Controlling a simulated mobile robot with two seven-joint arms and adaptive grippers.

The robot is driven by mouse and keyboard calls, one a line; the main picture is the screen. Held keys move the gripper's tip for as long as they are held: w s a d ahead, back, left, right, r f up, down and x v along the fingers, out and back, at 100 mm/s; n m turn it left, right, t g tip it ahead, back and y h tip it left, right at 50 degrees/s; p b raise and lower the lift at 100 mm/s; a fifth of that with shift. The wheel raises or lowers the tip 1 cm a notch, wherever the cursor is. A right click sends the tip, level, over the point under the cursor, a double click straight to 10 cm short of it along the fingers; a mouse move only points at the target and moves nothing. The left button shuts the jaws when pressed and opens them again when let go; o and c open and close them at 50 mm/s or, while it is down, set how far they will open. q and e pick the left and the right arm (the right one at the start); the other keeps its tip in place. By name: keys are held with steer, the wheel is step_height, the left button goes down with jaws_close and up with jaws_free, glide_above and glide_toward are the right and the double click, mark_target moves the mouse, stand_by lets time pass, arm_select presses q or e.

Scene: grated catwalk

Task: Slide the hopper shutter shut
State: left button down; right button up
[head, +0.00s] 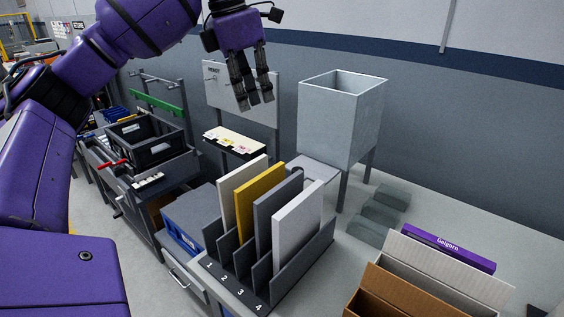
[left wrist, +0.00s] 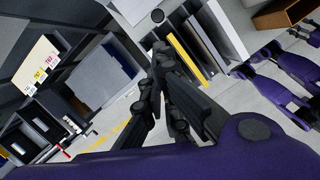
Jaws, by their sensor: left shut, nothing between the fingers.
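The hopper (head: 341,122) is a grey open-topped box on legs, right of centre in the head view. No shutter stands out clearly on it; its underside is hidden. A light grey block with a round top opening (head: 316,171) sits low at its left. My left gripper (head: 255,104) hangs in the air, fingers down, left of the hopper and apart from it. Its fingers are shut with nothing between them. In the left wrist view the dark fingers (left wrist: 168,98) show above the floor and the rack.
A numbered rack (head: 290,272) with upright white, yellow and grey panels stands in front of the hopper. Grey blocks (head: 378,210), a purple box (head: 449,248) and an open carton (head: 425,284) lie to the right. A workbench with a black crate (head: 147,140) is at left.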

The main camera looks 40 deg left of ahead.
arm_select(q)
glide_toward(275, 166)
steer(key=w+a+r, duration=0.1)
steer(key=a, duration=0.1)
steer(key=shift+w+a+x, duration=0.1)
steer(key=shift+w+x, duration=0.05)
steer(key=shift+x, duration=2.1)
steer(key=shift+w+a+x, duration=0.1)
steer(key=shift+x, duration=2.2)
steer(key=shift+w+x, duration=0.15)
steer(key=shift+x, duration=2.1)
arm_select(e)
steer(key=shift+s+f, duration=0.1)
steer(key=shift+s, duration=0.1)
arm_select(q)
steer(key=shift+r, duration=0.15)
arm_select(e)
steer(key=shift+w, duration=0.1)
